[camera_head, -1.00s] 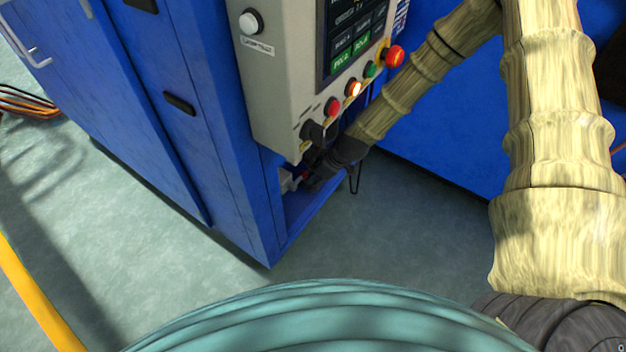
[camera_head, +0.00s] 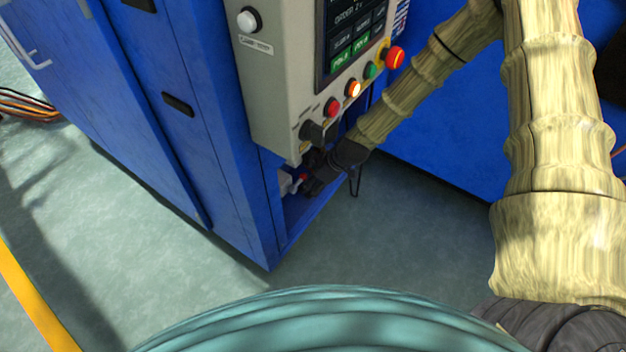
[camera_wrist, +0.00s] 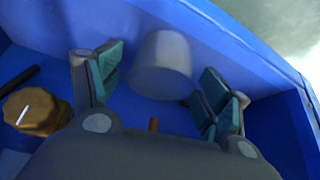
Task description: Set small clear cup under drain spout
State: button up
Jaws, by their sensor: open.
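The small cup (camera_wrist: 160,66), pale and translucent, sits on the blue floor of a recess in the wrist view. My gripper (camera_wrist: 162,78) is open, with one teal-padded finger to the left of the cup and one to its right. Gaps show between the pads and the cup. A small copper-coloured stub (camera_wrist: 153,125), possibly the drain spout, shows near the gripper's body, partly hidden. In the head view my gripper (camera_head: 309,180) reaches into the low opening of the blue cabinet, and the cup cannot be made out there.
A brass-coloured knob (camera_wrist: 36,111) is left of my gripper in the wrist view. Blue recess walls stand close by. A grey control panel (camera_head: 285,85) with buttons hangs above the opening. Coiled cables (camera_head: 25,104) lie far left, and the grey floor (camera_head: 380,240) in front is clear.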

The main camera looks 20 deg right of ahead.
jog(key=shift+r, duration=0.1)
jog(key=shift+d+r, duration=0.1)
jog(key=shift+r, duration=0.25)
jog(key=p+v, duration=0.5)
jog(key=v, duration=0.6)
jog(key=shift+r+p, duration=0.15)
jog(key=shift+p, duration=0.25)
jog(key=shift+s, duration=0.1)
